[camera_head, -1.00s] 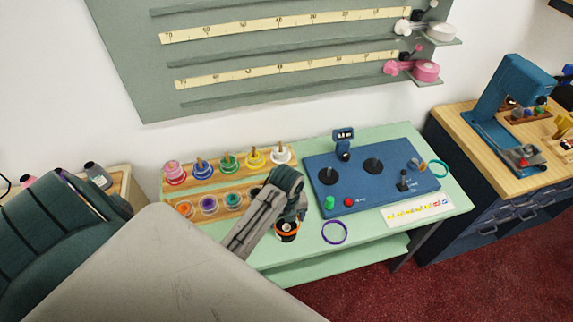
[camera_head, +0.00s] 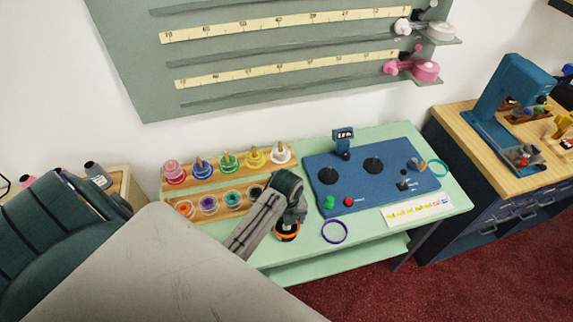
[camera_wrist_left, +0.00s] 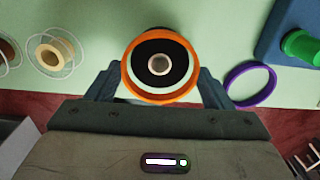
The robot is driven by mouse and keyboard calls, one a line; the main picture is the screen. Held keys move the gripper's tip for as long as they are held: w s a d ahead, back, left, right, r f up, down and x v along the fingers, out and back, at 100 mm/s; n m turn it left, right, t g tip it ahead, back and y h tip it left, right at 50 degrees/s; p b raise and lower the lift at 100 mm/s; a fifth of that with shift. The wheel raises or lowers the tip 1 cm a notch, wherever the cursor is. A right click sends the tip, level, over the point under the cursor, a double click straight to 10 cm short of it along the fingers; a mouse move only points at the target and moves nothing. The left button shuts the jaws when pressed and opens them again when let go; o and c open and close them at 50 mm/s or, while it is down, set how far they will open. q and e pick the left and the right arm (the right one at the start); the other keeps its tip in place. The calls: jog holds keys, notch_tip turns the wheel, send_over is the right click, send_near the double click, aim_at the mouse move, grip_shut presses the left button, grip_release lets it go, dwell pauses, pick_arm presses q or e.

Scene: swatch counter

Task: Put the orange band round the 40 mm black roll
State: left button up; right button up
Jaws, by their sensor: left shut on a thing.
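My left gripper (camera_head: 289,224) is shut on the orange band (camera_head: 287,238), at the front edge of the green counter. In the left wrist view the band (camera_wrist_left: 128,78) is held between the two fingertips (camera_wrist_left: 160,84). The black roll (camera_wrist_left: 148,49), with its pale core, shows inside the band's ring. A pale green gap shows between roll and band on the near side. In the head view the black roll (camera_head: 287,226) is partly hidden by the gripper, and the orange shows low around its front. I cannot tell whether the band touches the counter. My right gripper is not in view.
A purple band (camera_head: 334,232) lies just right of the gripper. A blue panel (camera_head: 385,192) with knobs, a green post (camera_head: 329,202) and a red button stands behind it. A wooden rack (camera_head: 215,172) of coloured spools is at the left. A teal band (camera_head: 438,168) lies at the panel's right.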

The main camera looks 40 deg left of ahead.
pick_arm(q)
jog(key=shift+f, duration=0.3)
jog(key=shift+f, duration=0.25)
dwell(0.4)
jog(key=shift+f, duration=0.25)
dwell(0.5)
jog(key=o, duration=1)
